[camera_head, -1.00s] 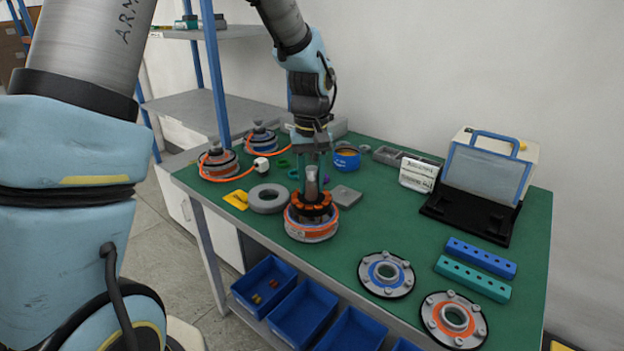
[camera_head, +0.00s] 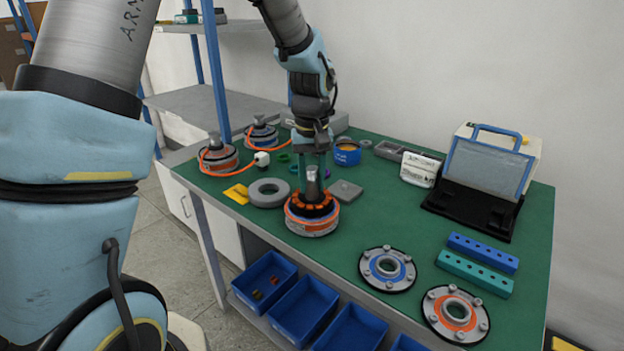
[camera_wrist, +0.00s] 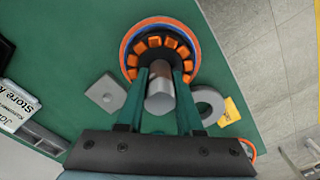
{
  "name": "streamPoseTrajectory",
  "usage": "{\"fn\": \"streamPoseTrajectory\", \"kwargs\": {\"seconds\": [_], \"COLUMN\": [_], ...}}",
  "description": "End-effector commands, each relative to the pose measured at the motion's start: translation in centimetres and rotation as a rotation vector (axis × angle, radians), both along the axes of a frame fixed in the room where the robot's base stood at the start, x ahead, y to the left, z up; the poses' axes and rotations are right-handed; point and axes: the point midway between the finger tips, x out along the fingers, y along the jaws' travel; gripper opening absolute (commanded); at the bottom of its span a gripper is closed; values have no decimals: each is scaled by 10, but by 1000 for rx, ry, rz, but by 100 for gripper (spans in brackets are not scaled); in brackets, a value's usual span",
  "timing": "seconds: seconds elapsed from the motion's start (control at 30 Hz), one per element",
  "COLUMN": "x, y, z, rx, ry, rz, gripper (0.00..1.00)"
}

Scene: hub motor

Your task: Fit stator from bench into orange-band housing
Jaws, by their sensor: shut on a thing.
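The stator (camera_head: 312,209), a ring of orange windings around a grey shaft (camera_wrist: 160,97), is at the mouth of the orange-band housing (camera_head: 312,227). In the wrist view the stator (camera_wrist: 178,46) looks roughly centred inside the housing's orange and blue rim (camera_wrist: 127,40). My gripper (camera_head: 312,172) points down from above and is shut on the stator by its upright shaft. The fingers (camera_wrist: 161,80) flank the shaft in the wrist view. The lower part of the stator is hidden by the housing wall, so I cannot tell if it is fully seated.
A grey ring (camera_head: 268,192), a yellow piece (camera_head: 236,194) and a grey square plate (camera_head: 346,190) lie near the housing. Two cabled motor units (camera_head: 218,157) stand at the back left. Blue-ring (camera_head: 388,269) and orange-ring (camera_head: 456,314) covers lie to the right, with bare green bench between.

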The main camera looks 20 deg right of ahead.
Motion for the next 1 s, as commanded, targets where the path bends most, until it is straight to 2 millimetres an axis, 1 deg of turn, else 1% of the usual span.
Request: {"fn": "streamPoseTrajectory", "kwargs": {"seconds": [0.1, 0.47, 0.8, 1.0], "x": [0, 0, 0, 0], "y": [0, 0, 0, 0], "z": [-3, -4, -18, -18], "rx": [0, 0, 0, 0], "ry": [-1, -1, 0, -1], "rz": [0, 0, 0, 0], "gripper": [0, 0, 0, 0]}}
